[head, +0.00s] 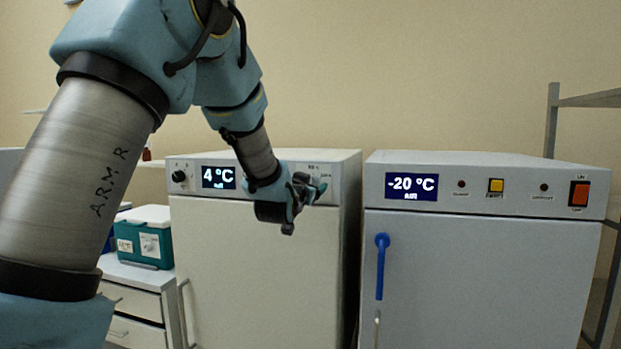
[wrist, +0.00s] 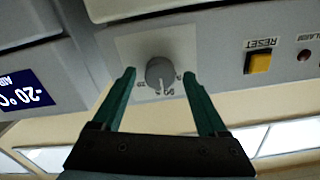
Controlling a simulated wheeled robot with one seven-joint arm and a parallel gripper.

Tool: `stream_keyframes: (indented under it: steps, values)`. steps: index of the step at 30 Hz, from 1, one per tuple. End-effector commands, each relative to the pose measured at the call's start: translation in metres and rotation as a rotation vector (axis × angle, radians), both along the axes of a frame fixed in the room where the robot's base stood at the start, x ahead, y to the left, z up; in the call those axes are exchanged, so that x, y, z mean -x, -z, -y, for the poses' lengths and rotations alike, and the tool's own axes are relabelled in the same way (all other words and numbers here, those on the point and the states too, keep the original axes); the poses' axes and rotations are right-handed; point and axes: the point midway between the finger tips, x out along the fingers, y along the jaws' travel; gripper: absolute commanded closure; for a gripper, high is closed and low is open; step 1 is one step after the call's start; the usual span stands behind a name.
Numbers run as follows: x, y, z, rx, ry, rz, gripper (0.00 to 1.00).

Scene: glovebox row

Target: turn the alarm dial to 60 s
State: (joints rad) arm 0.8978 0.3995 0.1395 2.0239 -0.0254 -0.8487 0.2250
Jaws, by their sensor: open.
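The alarm dial (wrist: 160,71) is a round grey knob on a pale square plate, seen upside down in the wrist view. A light pointer line on it points down in that picture, towards a small printed label too blurred to read surely. My gripper (wrist: 159,74) is open, with one green finger on each side of the dial. Gaps show between the fingers and the knob. In the head view, my gripper (head: 318,188) is at the right end of the 4 °C cabinet's panel (head: 264,176) and hides the dial.
In the wrist view, a yellow RESET button (wrist: 259,63) and a dark red alarm lamp (wrist: 304,55) sit right of the dial. The -20 °C cabinet (head: 480,260) stands close on the right, with a blue door handle (head: 380,268). A teal box (head: 145,240) sits at left.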

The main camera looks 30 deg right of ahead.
Motion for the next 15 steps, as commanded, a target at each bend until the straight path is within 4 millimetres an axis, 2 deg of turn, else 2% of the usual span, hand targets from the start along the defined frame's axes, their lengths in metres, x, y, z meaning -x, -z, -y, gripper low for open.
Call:
stream_keyframes:
  steps: [11,15]
  values:
    - [-0.0045,0.0007,0.004,0.0,0.0,0.0,0.24]
    - [-0.0044,0.0006,0.004,0.0,0.0,0.0,0.39]
